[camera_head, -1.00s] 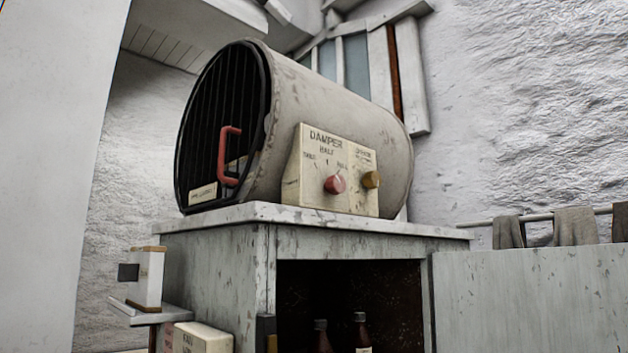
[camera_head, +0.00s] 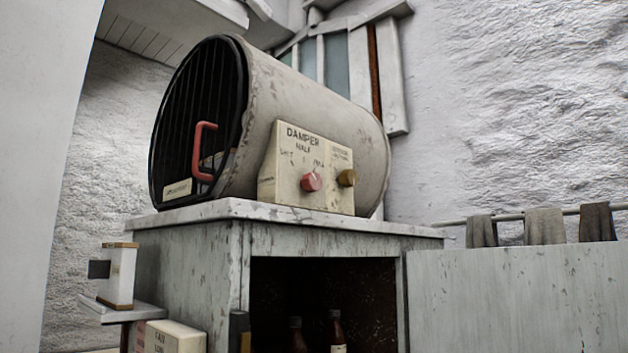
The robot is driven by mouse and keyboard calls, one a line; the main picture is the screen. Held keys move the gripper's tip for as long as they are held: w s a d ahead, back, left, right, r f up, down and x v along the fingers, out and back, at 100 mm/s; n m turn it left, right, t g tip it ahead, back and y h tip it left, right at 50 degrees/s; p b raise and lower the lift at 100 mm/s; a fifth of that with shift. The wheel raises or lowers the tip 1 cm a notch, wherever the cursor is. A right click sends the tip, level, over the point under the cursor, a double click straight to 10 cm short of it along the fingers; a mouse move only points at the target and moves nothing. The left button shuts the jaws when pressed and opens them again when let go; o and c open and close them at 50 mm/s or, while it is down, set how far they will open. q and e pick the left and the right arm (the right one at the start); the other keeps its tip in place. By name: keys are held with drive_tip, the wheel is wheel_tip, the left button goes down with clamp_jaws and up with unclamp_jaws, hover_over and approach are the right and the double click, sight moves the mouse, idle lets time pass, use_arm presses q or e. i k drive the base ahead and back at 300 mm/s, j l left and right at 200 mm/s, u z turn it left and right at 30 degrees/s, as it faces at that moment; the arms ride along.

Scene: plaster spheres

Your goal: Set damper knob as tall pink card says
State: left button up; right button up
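The damper panel (camera_head: 285,188) is a cream plate on the side of a large grey drum (camera_head: 330,112). It reads "DAMPER" with "HALF" below, and smaller position words on either side that are hard to read. The red damper knob (camera_head: 311,181) sits under these marks; I cannot tell exactly where it points. A yellow-brown knob (camera_head: 346,178) sits to its right under small unreadable text. No tall pink card is clearly in view; a pinkish strip (camera_head: 139,337) shows at the lower left, partly hidden. Neither of my grippers is in view.
The drum rests on a worn grey cabinet (camera_head: 190,258) with an open front holding dark bottles (camera_head: 336,330). A red handle (camera_head: 199,152) is on the drum's barred end. A cream box (camera_head: 175,338) and a small shelf (camera_head: 120,310) stand at left. Cloths (camera_head: 545,227) hang at right.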

sight(311, 182)
drive_tip(key=j, duration=0.55)
drive_tip(key=i+j, duration=0.15)
drive_tip(key=j, duration=1)
drive_tip(key=k+l+z, duration=0.25)
drive_tip(key=l, duration=0.65)
drive_tip(key=l+z, duration=0.2)
drive_tip(key=l, duration=0.75)
drive_tip(key=k+l+z, duration=0.25)
drive_tip(key=l, duration=0.7)
drive_tip(key=i, duration=0.15)
